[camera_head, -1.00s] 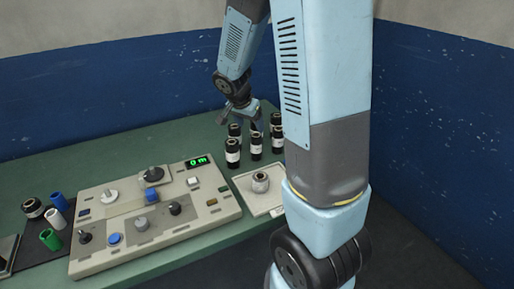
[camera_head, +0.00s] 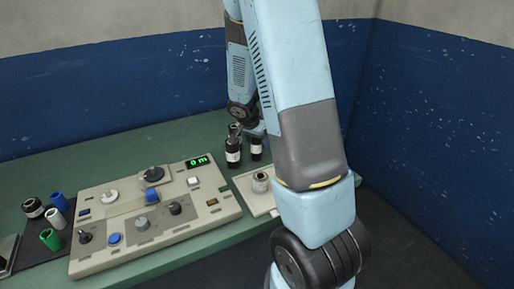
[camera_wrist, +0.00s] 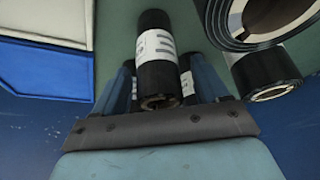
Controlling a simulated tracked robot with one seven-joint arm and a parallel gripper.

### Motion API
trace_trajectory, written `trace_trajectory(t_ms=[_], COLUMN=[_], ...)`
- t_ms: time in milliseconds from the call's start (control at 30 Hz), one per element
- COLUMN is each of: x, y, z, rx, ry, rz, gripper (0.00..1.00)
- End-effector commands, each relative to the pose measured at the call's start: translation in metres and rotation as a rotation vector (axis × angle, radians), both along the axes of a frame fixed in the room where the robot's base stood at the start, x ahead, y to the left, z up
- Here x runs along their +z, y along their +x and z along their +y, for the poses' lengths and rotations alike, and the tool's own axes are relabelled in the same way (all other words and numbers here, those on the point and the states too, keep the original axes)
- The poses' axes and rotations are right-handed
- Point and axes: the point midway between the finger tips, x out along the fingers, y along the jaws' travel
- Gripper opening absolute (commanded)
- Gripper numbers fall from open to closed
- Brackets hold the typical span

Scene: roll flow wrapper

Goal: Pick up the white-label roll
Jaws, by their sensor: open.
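Black rolls with white label bands stand on the green table. In the head view two show, a front-left roll (camera_head: 232,157) and one to its right (camera_head: 256,150); my arm hides the others. My gripper (camera_head: 245,129) is low at these rolls, partly hidden by my arm. In the wrist view my gripper (camera_wrist: 165,82) is open, with a blue finger on each side of a black roll with a white, dark-striped label (camera_wrist: 157,48). I cannot tell whether the fingers touch it, or which head-view roll it is.
Another black roll (camera_wrist: 266,76) and a large dark ring-ended object (camera_wrist: 262,22) are close on the right in the wrist view. A control panel (camera_head: 140,246) stands left, and a pale tray (camera_head: 249,199) holds a short roll (camera_head: 261,182) in front.

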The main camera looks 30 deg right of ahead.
Motion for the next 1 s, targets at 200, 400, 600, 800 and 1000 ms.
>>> trace_trajectory(t_ms=[200, 400, 600, 800, 1000], x=[-0.0073, -0.0070, -0.0070, -0.0069, -0.0069], y=[0.0018, 0.0017, 0.0017, 0.0017, 0.0016], z=[-0.0029, -0.0030, -0.0031, -0.0033, -0.0034], rx=[-0.001, -0.001, -0.001, -0.002, -0.002], ry=[0.001, 0.001, 0.000, 0.000, 0.000], rz=[-0.001, -0.001, 0.000, -0.001, -0.001], gripper=[0.74, 0.71, 0.52, 0.33, 0.16])
